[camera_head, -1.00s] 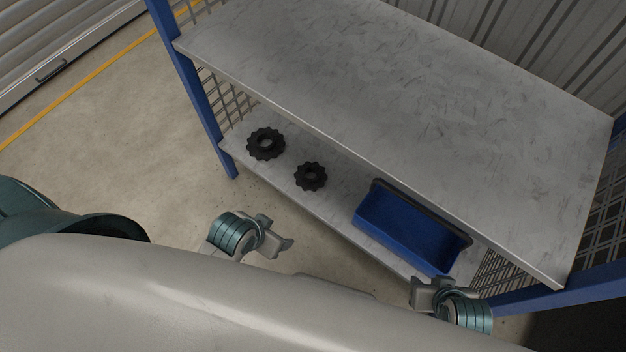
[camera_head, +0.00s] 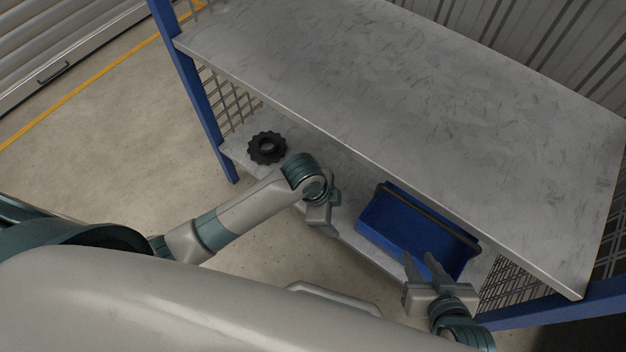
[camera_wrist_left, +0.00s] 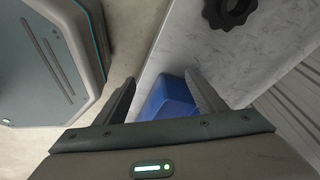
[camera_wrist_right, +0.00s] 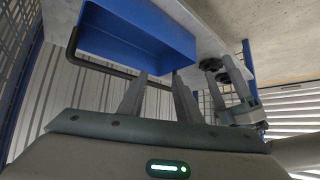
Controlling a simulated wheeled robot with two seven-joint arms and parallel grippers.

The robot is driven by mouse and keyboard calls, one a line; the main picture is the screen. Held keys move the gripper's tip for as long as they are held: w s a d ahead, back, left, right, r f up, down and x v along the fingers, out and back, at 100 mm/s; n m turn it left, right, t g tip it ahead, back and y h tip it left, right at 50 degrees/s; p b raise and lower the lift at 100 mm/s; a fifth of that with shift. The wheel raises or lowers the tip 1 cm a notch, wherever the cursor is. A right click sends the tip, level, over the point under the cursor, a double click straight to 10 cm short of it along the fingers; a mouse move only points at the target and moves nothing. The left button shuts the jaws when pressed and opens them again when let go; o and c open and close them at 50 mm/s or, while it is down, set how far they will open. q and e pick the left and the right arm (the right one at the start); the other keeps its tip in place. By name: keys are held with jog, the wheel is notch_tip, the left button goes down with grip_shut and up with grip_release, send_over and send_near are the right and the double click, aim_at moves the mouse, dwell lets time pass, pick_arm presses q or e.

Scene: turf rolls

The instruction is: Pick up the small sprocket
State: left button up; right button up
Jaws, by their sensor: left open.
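The small sprocket is a black toothed ring on the lower shelf. In the head view my left arm hides it. The left wrist view shows a black sprocket (camera_wrist_left: 228,10), apparently the small one, cut by the top edge and outside the jaws. The small sprocket (camera_wrist_right: 211,64) also shows in the right wrist view. The larger sprocket (camera_head: 267,147) lies at the shelf's left end. My left gripper (camera_head: 326,222) is open and empty at the lower shelf's front edge, between the small sprocket and the blue bin. My right gripper (camera_head: 420,257) is open and empty before the bin.
The blue bin (camera_head: 392,222) stands on the right part of the lower shelf (camera_head: 237,150). The wide upper shelf (camera_head: 400,95) overhangs the lower one. Blue posts (camera_head: 190,90) and mesh side panels bound the rack. Concrete floor (camera_head: 130,130) is free at the left.

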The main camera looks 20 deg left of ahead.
pick_arm(q)
jog(key=w+a+m+g+y, duration=0.1)
jog(key=w+a+m+y, duration=0.2)
jog(key=w+a+m, duration=0.4)
jog(key=w+a, duration=0.3)
jog(key=w, duration=0.3)
jog(key=shift+g, duration=0.3)
pick_arm(e)
jog(key=w+a+r+t+y, duration=0.2)
jog(key=a+r+t, duration=0.2)
jog(key=r, duration=0.3)
jog(key=shift+w+a, duration=0.2)
jog(key=shift+a, duration=0.3)
pick_arm(q)
jog(key=shift+f, duration=0.15)
jog(key=shift+f+b, duration=0.45)
jog(key=shift+f, duration=0.65)
pick_arm(e)
jog(key=shift+w+a+r+t+y, duration=0.2)
jog(key=shift+r+t, duration=0.1)
jog(key=shift+r, duration=0.2)
jog(key=shift+w+a+r+t+y, duration=0.1)
jog(key=shift+r+t+y, duration=0.15)
jog(key=shift+r, duration=0.25)
jog(key=shift+t, duration=0.25)
